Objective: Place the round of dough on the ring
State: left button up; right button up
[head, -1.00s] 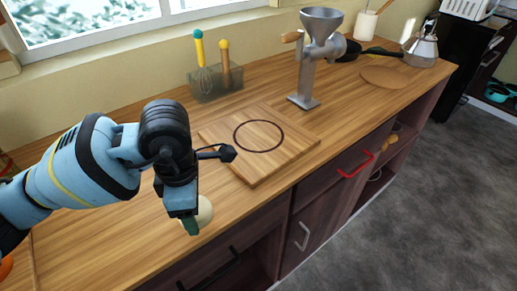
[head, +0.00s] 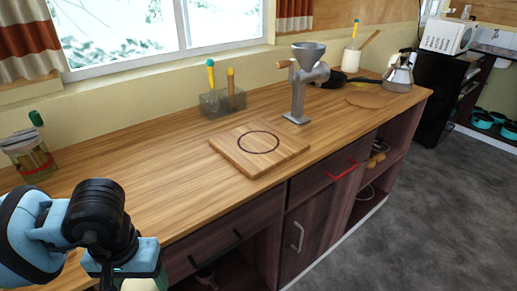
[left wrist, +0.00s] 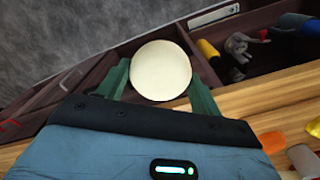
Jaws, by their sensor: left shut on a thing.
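The round of dough is a pale cream disc, seen in full in the left wrist view (left wrist: 161,70) between two green fingers. My left gripper (left wrist: 160,88) is shut on it. In the head view, my left gripper (head: 138,276) is at the bottom left by the counter's front edge, and only a pale bit of the dough (head: 140,285) shows. The ring (head: 259,142) is a dark circle on a square wooden board (head: 248,168), right of and beyond the gripper. The ring is empty. My right gripper is not in view.
The wooden counter (head: 150,165) is clear between gripper and board. Behind the board stand a utensil holder (head: 222,103) and a metal grinder (head: 298,92). A jar (head: 31,158) stands at the left. A kettle (head: 399,72) is at the far right.

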aim_at(258, 141)
jog(key=l+u, duration=0.1)
jog(key=u, duration=0.35)
jog(key=i+l+u, duration=0.25)
jog(key=l+u, duration=0.5)
jog(key=l, duration=1.5)
jog(key=i+l+u, duration=0.1)
jog(key=l, duration=0.7)
jog(key=i+l, duration=0.15)
jog(key=i, duration=0.4)
